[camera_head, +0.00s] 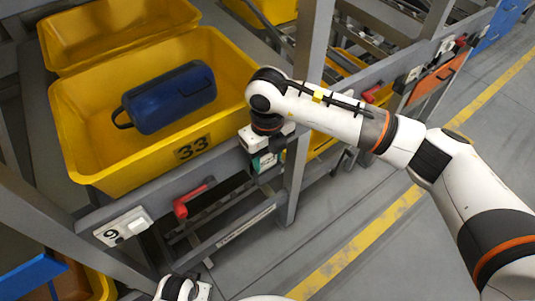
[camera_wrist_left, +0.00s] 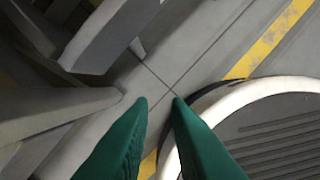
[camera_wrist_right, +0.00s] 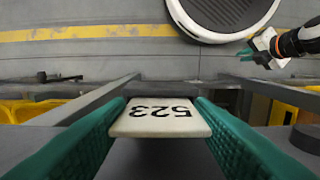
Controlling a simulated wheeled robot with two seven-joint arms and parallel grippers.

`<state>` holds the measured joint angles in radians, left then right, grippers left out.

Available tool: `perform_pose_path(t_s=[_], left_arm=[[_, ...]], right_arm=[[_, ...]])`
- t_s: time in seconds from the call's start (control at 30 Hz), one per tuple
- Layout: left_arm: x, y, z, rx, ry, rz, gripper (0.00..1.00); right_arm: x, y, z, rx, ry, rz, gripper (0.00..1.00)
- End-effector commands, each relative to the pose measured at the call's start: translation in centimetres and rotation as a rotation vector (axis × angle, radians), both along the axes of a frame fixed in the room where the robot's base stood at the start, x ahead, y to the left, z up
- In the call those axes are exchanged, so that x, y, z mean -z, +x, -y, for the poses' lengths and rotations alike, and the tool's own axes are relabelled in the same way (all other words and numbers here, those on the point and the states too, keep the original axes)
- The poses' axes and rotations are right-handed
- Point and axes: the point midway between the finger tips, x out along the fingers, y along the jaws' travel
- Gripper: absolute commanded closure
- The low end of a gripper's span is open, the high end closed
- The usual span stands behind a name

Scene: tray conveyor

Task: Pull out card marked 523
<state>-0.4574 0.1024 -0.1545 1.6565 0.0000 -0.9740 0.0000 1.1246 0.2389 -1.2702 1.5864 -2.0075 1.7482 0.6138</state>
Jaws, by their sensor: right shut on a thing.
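The card marked 523 (camera_wrist_right: 160,118) is a white plate with black digits, seen upside down in the right wrist view. My right gripper (camera_wrist_right: 160,104) is shut on it, one green finger at each side edge. In the head view my right gripper (camera_head: 265,162) is at the grey front rail, just right of the yellow bin marked 33; the card cannot be made out there. My left gripper (camera_wrist_left: 158,99) is empty, its green fingertips a little apart above the floor. In the head view only part of the left arm shows at the bottom edge.
The yellow bin marked 33 (camera_head: 72,150) holds a blue case (camera_head: 170,97). The rail carries a red handle (camera_head: 190,198) and a white plate (camera_head: 123,227) marked 6 or 9. A grey upright post (camera_head: 298,150) stands right beside my right gripper. The floor in front is clear.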

Motion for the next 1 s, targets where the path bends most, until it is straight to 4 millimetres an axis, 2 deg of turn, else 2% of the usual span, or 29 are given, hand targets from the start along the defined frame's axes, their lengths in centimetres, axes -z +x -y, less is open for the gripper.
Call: perform_pose_path(t_s=[0.27,1.0], left_arm=[[1.1,-0.9,-0.2,0.002,0.003,-0.017,0.84],[2.8,-1.1,-0.2,0.006,0.003,-0.011,0.84]], right_arm=[[-0.6,0.0,0.0,0.000,0.001,0.002,0.73],[-1.7,0.0,0.0,0.000,0.001,0.001,0.73]])
